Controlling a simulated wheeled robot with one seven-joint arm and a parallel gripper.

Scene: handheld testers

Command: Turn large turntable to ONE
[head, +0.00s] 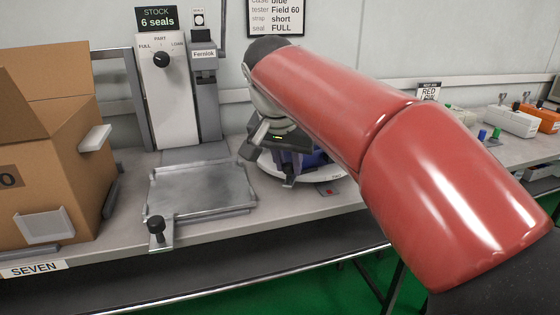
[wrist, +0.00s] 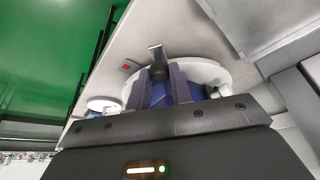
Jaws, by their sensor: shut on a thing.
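The large turntable is a white disc (wrist: 207,72) on the bench, partly hidden by my gripper. In the head view its white rim (head: 325,172) shows under my arm. My gripper (wrist: 158,76) is shut on a dark knob (wrist: 158,72) with a grey metal tab, over the disc in the wrist view. A blue body shows between and behind the fingers. In the head view the fingers (head: 288,165) are low over the disc and their grip is hard to see. I cannot read the turntable's position marks.
A smaller white disc (wrist: 104,103) and a red-marked plate (wrist: 127,67) are beside the turntable. A metal tray (head: 200,190) with a black knob (head: 155,226), a grey dial stand (head: 165,95) and a cardboard box (head: 60,150) stand left. Small coloured items lie right.

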